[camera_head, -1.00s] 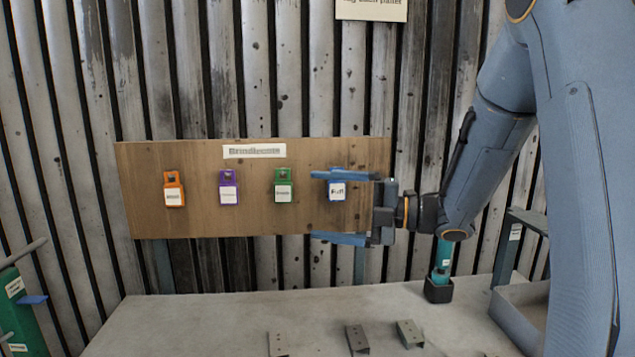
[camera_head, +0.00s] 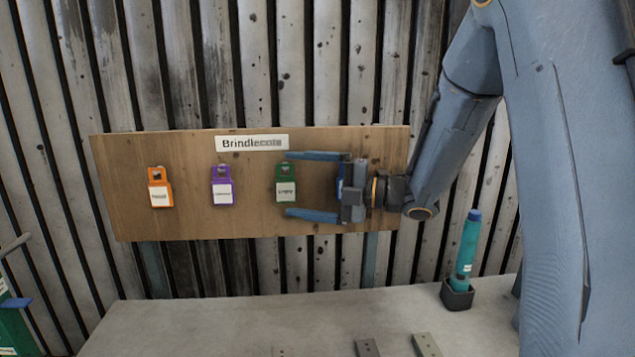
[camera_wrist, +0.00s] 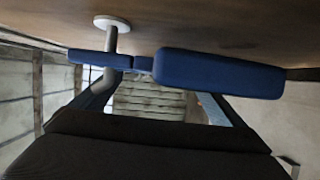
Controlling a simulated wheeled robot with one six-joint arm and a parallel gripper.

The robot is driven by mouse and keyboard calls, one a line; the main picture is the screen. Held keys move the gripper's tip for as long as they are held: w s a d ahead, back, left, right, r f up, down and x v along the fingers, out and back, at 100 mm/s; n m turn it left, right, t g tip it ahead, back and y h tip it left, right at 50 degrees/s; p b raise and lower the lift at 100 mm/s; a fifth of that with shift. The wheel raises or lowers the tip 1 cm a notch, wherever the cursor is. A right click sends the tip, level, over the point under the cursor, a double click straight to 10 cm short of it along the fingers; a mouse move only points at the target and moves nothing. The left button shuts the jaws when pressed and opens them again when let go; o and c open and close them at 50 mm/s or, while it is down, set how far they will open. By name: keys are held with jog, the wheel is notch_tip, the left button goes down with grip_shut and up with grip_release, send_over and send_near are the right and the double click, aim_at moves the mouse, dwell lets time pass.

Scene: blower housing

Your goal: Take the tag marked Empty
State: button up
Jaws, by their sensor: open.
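The green tag (camera_head: 286,187) hangs on the brown board and has a white label that seems to read Empty, though the print is small. My gripper (camera_head: 291,184) is open and comes from the right. Its two blue fingers pass above and below the green tag's label area, with their tips around it in the picture. I cannot tell if they touch it. The blue tag (camera_head: 340,184) is mostly hidden behind my gripper's body.
An orange tag (camera_head: 160,188) and a purple tag (camera_head: 222,187) hang further left on the board (camera_head: 125,215). A sign (camera_head: 252,143) is above them. A teal bottle-like item (camera_head: 467,245) stands in a dark holder on the grey table (camera_head: 200,325), right. Metal pieces lie at the front.

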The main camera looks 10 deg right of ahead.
jog(key=shift+x, duration=0.9)
jog(key=shift+c, duration=0.2)
jog(key=c, duration=1.1)
jog(key=shift+r, duration=0.1)
jog(key=shift+s+a+r+p, duration=0.1)
jog(key=shift+s+r+p, duration=0.05)
jog(key=shift+s, duration=0.85)
jog(key=shift+s+r+p, duration=0.15)
jog(key=shift+s+p, duration=0.05)
jog(key=shift+s, duration=0.85)
jog(key=shift+s+r+p, duration=0.15)
jog(key=shift+s, duration=0.85)
